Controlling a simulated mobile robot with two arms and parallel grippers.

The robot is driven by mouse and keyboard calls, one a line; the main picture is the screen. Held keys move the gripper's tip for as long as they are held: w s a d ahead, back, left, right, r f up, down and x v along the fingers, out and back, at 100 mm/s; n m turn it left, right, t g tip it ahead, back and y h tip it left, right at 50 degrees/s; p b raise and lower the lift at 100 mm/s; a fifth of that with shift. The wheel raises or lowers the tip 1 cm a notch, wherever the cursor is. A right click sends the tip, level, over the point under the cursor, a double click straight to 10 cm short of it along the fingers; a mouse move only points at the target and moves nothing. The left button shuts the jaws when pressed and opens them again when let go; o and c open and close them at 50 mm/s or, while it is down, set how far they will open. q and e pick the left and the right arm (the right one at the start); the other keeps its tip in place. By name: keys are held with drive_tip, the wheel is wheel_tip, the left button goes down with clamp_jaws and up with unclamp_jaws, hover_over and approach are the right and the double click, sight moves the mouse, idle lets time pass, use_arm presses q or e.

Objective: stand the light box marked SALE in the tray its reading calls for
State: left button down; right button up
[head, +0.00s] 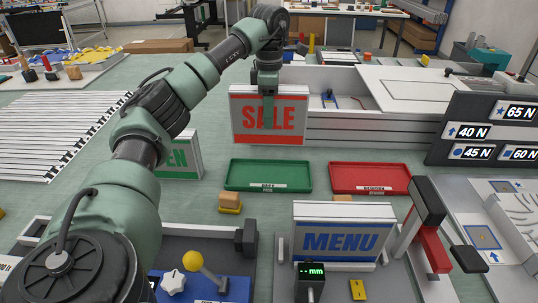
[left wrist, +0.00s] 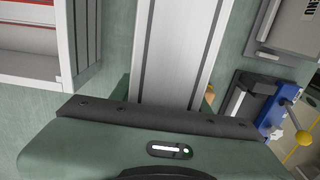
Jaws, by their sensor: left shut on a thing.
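The SALE light box (head: 250,131), white-framed with red letters and red bands, is upright in my left gripper (head: 268,92). The gripper is shut on its top edge and holds it behind the green tray (head: 237,176). The red tray (head: 390,178) lies to the right of the green one. Both trays look empty, with small front labels too fine to read surely. In the left wrist view, the box's pale top (left wrist: 178,45) runs away from the gripper. My right gripper is not in view.
A blue MENU light box (head: 341,238) stands on a front fixture beside a gauge (head: 310,282) reading "-- mm". A green-lettered box (head: 185,160) is partly hidden by my left arm. A dark board (head: 487,130) with force values stands right. Slatted panels (head: 55,130) lie left.

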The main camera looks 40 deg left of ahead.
sight(269, 135)
use_arm(q)
wheel_tip(269, 135, down, 7)
drive_tip(key=shift+f+p, duration=0.15)
drive_tip(key=shift+p, duration=0.15)
drive_tip(key=shift+f, duration=2.7)
drive_tip(key=c, duration=0.7)
unclamp_jaws()
wheel_tip(269, 135, up, 12)
drive_tip(key=shift+r+b, duration=0.1)
drive_tip(key=shift+b, duration=0.45)
